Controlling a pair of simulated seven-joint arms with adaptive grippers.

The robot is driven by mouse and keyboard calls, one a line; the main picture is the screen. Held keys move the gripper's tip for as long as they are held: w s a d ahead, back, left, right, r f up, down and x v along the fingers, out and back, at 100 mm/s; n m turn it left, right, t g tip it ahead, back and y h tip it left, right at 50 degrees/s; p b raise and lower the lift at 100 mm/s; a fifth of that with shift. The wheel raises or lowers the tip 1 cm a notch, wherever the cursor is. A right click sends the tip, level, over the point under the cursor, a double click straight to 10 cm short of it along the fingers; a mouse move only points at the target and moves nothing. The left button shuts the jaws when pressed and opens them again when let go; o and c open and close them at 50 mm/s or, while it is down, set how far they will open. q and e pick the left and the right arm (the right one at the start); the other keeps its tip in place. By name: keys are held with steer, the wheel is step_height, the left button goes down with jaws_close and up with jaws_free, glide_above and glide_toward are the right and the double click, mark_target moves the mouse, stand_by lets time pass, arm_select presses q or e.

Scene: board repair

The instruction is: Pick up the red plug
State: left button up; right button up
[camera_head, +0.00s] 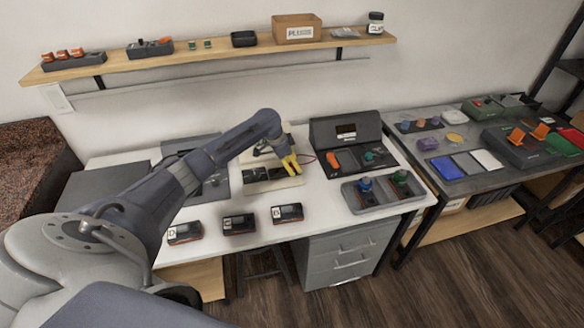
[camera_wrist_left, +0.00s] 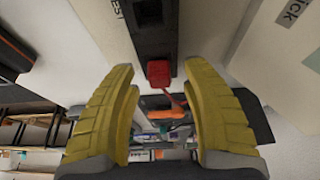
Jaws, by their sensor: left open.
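In the left wrist view the red plug (camera_wrist_left: 158,72) sits at the end of a dark strip (camera_wrist_left: 155,25) on a pale board (camera_wrist_left: 108,22). A thin red lead runs from the plug. My left gripper (camera_wrist_left: 162,112) has two yellow fingers spread apart, one on each side of the plug's line; the plug shows between and just beyond the tips, and I see no contact. In the head view my left gripper (camera_head: 291,164) is over the right end of the pale board (camera_head: 270,184); the plug cannot be made out there. My right gripper is not in view.
Three labelled dark boxes (camera_head: 239,224) stand along the table's front. An open dark case (camera_head: 347,147) and a grey divided tray (camera_head: 384,205) with coloured knobs are to the right. A wall shelf (camera_head: 215,51) runs behind. White tabletop (camera_head: 322,205) is clear between board and tray.

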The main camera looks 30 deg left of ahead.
arm_select(q)
steer(key=shift+o, duration=0.3)
jaws_close()
stand_by(0.3)
step_height(320, 180, up, 20)
stand_by(0.8)
